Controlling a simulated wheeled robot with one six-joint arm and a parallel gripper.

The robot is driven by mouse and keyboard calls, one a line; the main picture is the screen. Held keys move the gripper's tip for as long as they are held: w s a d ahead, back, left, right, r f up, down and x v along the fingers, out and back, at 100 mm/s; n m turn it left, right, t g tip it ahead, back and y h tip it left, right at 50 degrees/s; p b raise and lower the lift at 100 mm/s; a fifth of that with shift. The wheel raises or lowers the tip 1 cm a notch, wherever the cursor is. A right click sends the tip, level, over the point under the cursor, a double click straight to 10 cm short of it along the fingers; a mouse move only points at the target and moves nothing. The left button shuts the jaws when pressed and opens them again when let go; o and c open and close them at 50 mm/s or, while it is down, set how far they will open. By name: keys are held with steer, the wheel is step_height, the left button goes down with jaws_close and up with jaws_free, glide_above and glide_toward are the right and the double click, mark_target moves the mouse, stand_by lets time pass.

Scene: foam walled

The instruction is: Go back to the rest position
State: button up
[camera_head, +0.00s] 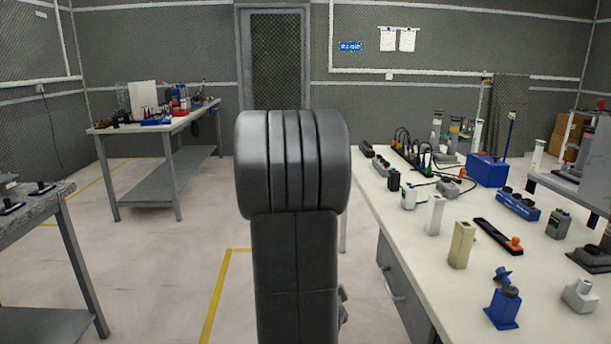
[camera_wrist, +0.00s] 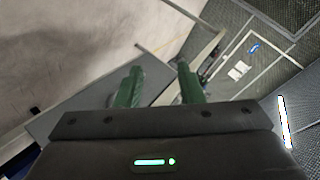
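My gripper (camera_wrist: 159,88) shows in the wrist view, with two green fingers standing apart and nothing visible between them. The wrist view is tilted and shows pale floor, a grey surface and the dark patterned wall with papers. In the head view my arm stands folded upright in the middle, and the gripper itself is hidden. The task names no object.
A long white bench (camera_head: 405,265) full of devices, including a blue box (camera_head: 487,170), stands close on the right. A cluttered table (camera_head: 160,125) stands at the back left, and a grey table (camera_head: 35,225) at the near left. Floor (camera_head: 165,265) between is clear. A door (camera_head: 275,65) is behind.

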steer(key=s+a+r+n+g+y+p, duration=0.1)
steer(key=s+r+n+g+p, duration=0.1)
steer(key=s, duration=0.3)
steer(key=s+r+n+g+y+p, duration=0.1)
steer(key=s+r+n+g+p, duration=0.1)
steer(key=s+r+n+p, duration=0.2)
steer(key=shift+s+a+r+n+y+p, duration=0.3)
steer(key=shift+s+a+n+y+p, duration=0.15)
steer(key=shift+s, duration=0.6)
steer(key=shift+d+r+g, duration=0.1)
steer(key=shift+g, duration=0.2)
